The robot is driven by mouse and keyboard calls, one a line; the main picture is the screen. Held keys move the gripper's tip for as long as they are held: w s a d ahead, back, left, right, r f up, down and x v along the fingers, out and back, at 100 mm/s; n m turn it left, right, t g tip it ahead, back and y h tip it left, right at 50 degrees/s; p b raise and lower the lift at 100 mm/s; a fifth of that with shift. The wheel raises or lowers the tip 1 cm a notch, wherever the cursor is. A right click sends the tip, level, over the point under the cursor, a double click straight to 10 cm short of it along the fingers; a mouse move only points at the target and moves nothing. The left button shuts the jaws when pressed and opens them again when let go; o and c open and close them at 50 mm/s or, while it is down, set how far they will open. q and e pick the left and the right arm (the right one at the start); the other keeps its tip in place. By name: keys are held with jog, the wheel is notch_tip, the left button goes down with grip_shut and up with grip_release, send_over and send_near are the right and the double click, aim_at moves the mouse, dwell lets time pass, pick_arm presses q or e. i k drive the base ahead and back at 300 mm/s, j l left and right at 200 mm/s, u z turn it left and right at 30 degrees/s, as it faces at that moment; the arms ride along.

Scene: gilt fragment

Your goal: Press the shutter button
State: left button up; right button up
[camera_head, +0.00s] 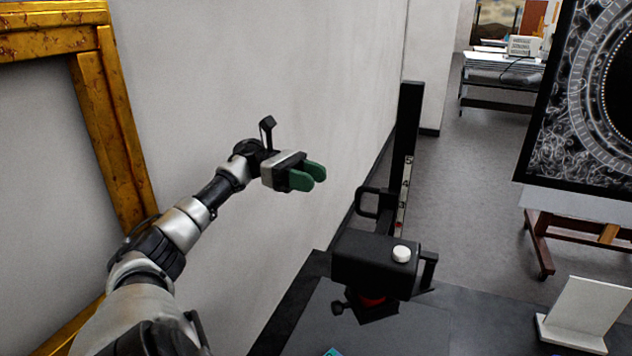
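A black camera (375,260) is mounted low on a black upright column (407,130) with a marked scale, above a dark table. A round white button (401,254) sits on the camera's top, toward its right side. My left gripper (314,178) reaches in from the left, above and to the left of the camera and apart from it. Its two green fingertips are close together with a narrow gap between them, and nothing shows between them. My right gripper is not in view.
A gilt frame (88,100) leans at the left by a pale wall (250,70). The dark table (470,325) carries a white angled stand (582,315) at right. A black patterned panel (590,100) stands on a wooden easel (540,245). Grey floor (470,190) is free behind the column.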

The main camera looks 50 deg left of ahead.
aim_at(400, 254)
jog(key=k+l, duration=0.7)
jog(key=k, duration=0.15)
jog(key=k+l, duration=0.75)
jog(key=k, duration=0.15)
